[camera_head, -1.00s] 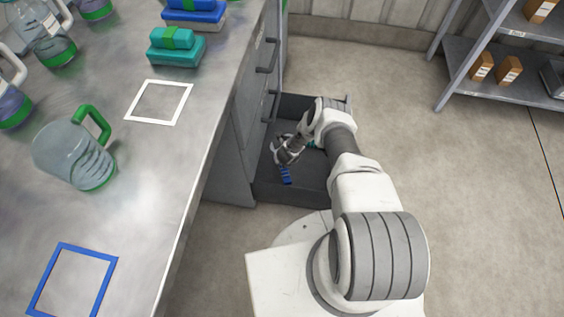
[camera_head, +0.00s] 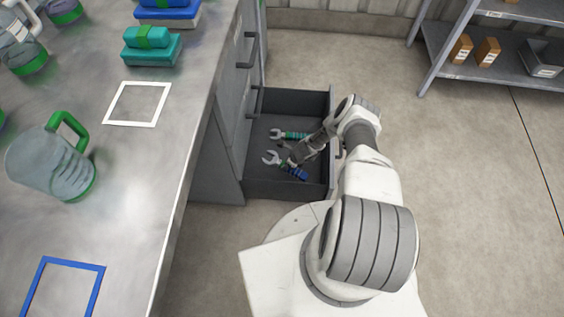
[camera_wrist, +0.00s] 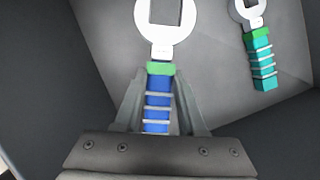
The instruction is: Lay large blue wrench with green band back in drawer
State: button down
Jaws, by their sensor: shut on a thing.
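The large blue wrench (camera_head: 292,170) has a grey open head, a green band and a blue grip. In the wrist view the blue wrench (camera_wrist: 157,95) lies between my two fingers, head pointing away. My gripper (camera_head: 290,157) is shut on its handle, and it also shows in the wrist view (camera_wrist: 157,100). The wrench is inside the outline of the open dark grey drawer (camera_head: 262,188); I cannot tell whether it touches the floor of the drawer. A teal wrench (camera_head: 290,134) lies in the drawer beyond it, and shows at the upper right in the wrist view (camera_wrist: 262,58).
The steel counter (camera_head: 130,190) stands left of the drawer, with a jug (camera_head: 50,165), teal cases (camera_head: 150,50) and white (camera_head: 137,122) and blue (camera_head: 40,262) square outlines. A shelf (camera_head: 500,75) with boxes stands at the upper right. Floor right of the drawer is clear.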

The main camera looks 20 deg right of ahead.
jog(key=shift+s+d+n, duration=0.1)
jog(key=shift+d+n, duration=0.05)
jog(key=shift+n, duration=0.15)
jog(key=shift+f, duration=0.15)
notch_tip(320, 180, down, 6)
jog(key=b, duration=0.5)
jog(key=shift+f, duration=0.25)
jog(key=shift+s+f, duration=0.1)
jog(key=shift+f, duration=0.55)
jog(key=shift+c, duration=2.1)
grip_release()
jog(key=shift+r, duration=0.1)
jog(key=p+v, duration=0.9)
jog(key=v, duration=0.8)
jog(key=shift+d+r, duration=0.15)
jog(key=shift+d, duration=0.1)
